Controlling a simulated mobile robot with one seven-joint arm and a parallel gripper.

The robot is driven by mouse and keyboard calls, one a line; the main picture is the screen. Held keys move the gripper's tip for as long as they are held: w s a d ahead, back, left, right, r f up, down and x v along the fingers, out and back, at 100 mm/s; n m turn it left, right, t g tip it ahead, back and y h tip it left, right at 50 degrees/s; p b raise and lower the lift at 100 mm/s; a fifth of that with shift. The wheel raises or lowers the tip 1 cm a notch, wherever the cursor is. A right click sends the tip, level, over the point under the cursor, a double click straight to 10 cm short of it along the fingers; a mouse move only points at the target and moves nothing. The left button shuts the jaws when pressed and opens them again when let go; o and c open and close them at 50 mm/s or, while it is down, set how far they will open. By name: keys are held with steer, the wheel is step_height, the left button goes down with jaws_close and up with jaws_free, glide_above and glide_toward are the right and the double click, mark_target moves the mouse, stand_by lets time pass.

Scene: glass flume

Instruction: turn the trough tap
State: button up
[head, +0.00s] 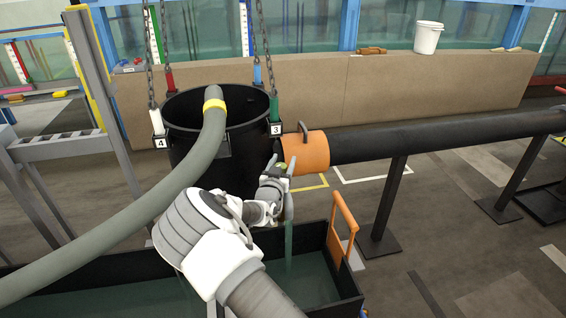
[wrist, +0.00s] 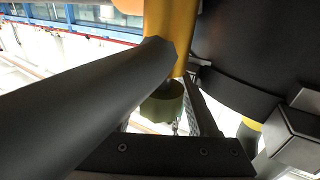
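The black trough (head: 350,290) holds greenish water and lies below my arm. My gripper (head: 280,184) is in front of the black tub (head: 185,148), at its lower right side. A small yellow-green part (head: 282,166), perhaps the trough tap, shows beside the fingertips. A thin greenish strip (head: 289,240), like running water, drops below the gripper into the trough. In the wrist view, a thick dark grey bar (wrist: 85,105) crosses in front of a yellow upright part (wrist: 165,25) and an olive-green round part (wrist: 165,106). I cannot tell whether the fingers touch or grip the tap.
A grey hose (head: 170,190) with a yellow band runs into the tub, which hangs on chains. A black pipe (head: 430,138) with an orange collar (head: 308,152) extends right. An orange handle (head: 343,222) stands at the trough's right end. The floor at right is mostly open.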

jaws_close()
steer(key=shift+n+y, duration=0.5)
steer(key=shift+y, duration=0.3)
steer(key=n+g+y+b, duration=0.1)
steer(key=n+y, duration=0.2)
steer(key=y, duration=0.1)
steer(key=a+n+g+y+b, duration=0.1)
steer(key=n+g+y, duration=0.1)
steer(key=y, duration=0.3)
steer(key=a+n+g+y+b, duration=0.1)
steer(key=n+y, duration=0.3)
steer(key=shift+s+a+n+g+y+b, duration=0.15)
steer(key=shift+s+n+g+y+b, duration=0.15)
steer(key=shift+y+b, duration=0.1)
steer(key=shift+s+a+n+g+y, duration=0.15)
steer(key=shift+n+g+y, duration=0.5)
steer(key=shift+g, duration=0.2)
steer(key=shift+s+a+n+g+y, duration=0.15)
steer(key=shift+s+n+g+y, duration=0.05)
steer(key=shift+n+g+y, duration=0.5)
steer(key=shift+s+a+n+g+y, duration=0.15)
steer(key=shift+n+g+y, duration=0.45)
steer(key=shift+g, duration=0.35)
